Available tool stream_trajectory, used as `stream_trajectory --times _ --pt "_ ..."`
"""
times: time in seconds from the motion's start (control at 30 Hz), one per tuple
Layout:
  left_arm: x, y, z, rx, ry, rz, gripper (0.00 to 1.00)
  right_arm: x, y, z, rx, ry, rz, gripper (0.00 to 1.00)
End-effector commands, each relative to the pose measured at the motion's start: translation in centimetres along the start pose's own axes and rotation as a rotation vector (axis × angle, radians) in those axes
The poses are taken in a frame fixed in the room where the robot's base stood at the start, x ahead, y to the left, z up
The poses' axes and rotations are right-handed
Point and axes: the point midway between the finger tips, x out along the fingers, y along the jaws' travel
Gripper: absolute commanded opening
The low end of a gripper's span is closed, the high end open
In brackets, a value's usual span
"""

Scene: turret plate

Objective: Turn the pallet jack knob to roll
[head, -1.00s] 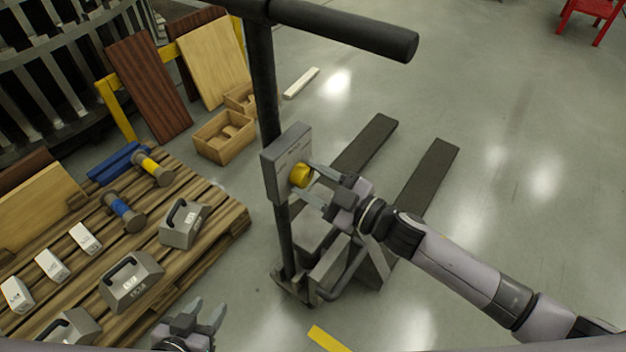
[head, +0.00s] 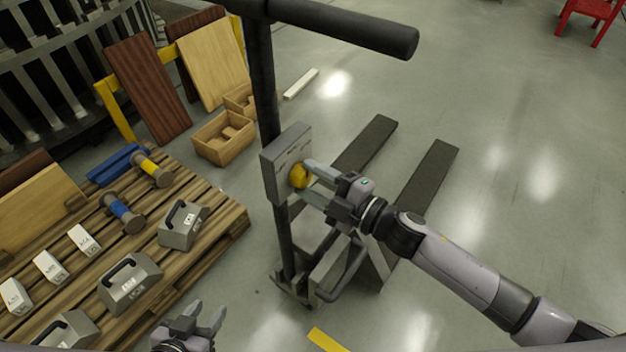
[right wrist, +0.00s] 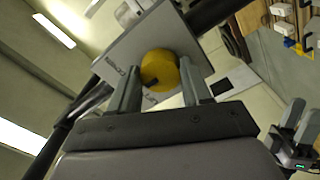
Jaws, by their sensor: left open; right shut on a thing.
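The yellow knob (head: 299,176) sits on the front of a grey panel (head: 287,153) fixed to the pallet jack's black upright. In the right wrist view the knob (right wrist: 160,70) is round with a dark mark on its lower left, and lettering shows on the panel (right wrist: 125,50). My right gripper (head: 308,180) is shut on the knob, one finger on either side; its fingers also show in the right wrist view (right wrist: 160,88). My left gripper (head: 207,318) is open and empty at the bottom of the head view, away from the jack.
The jack's black handle bar (head: 345,28) crosses above the panel, and its forks (head: 420,190) lie behind. A wooden pallet (head: 225,228) with weights and dumbbells stands at the left. Wooden boxes (head: 224,138) sit behind it.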

Motion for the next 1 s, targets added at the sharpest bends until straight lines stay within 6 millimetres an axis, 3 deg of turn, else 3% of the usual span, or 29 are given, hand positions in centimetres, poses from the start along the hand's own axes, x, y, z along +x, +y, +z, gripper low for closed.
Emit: stream_trajectory --times 0.4,0.43,0.5,0.8,1.0 --pt "0.0 0.0 0.0 0.000 0.000 0.000 0.43 -0.1 -0.1 0.1 -0.005 -0.003 -0.001 0.18" --pt "0.0 0.0 0.0 0.000 0.000 0.000 0.43 -0.1 -0.1 0.1 -0.005 -0.003 -0.001 0.58" --pt "0.0 0.0 0.0 0.000 0.000 0.000 0.43 -0.1 -0.1 0.1 -0.005 -0.002 -0.001 0.74" --pt "0.0 0.0 0.0 0.000 0.000 0.000 0.43 -0.2 0.0 0.1 -0.005 -0.001 -0.001 0.74" --pt "0.0 0.0 0.1 0.000 0.000 0.000 0.43 -2.4 -0.1 0.1 -0.005 -0.003 -0.003 0.74"
